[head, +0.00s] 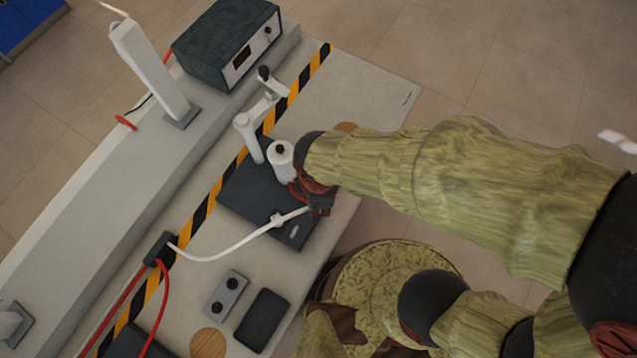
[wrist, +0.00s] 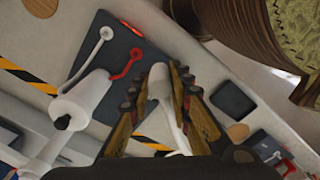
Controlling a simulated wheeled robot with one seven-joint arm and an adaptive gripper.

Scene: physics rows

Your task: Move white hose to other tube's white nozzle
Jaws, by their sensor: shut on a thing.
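My gripper (head: 318,208) is shut on the white hose (head: 225,253), close to its end. In the wrist view, the hose end (wrist: 158,80) sits between the fingers (wrist: 157,92). A white tube (head: 281,162) with a black knob stands on a dark plate (head: 240,192); it also shows in the wrist view (wrist: 85,98). A thin white nozzle (wrist: 106,33) and a red nozzle (wrist: 136,55) reach out from this tube. In the wrist picture the hose end appears apart from the white nozzle. The arm hides the white nozzle in the head view.
A dark instrument box (head: 228,42) and a white column (head: 150,72) stand on the raised ledge. A grey two-knob block (head: 227,295), a black pad (head: 262,320) and a cork disc (head: 208,343) lie near the front. Red cables (head: 120,300) run from a black block (head: 160,250).

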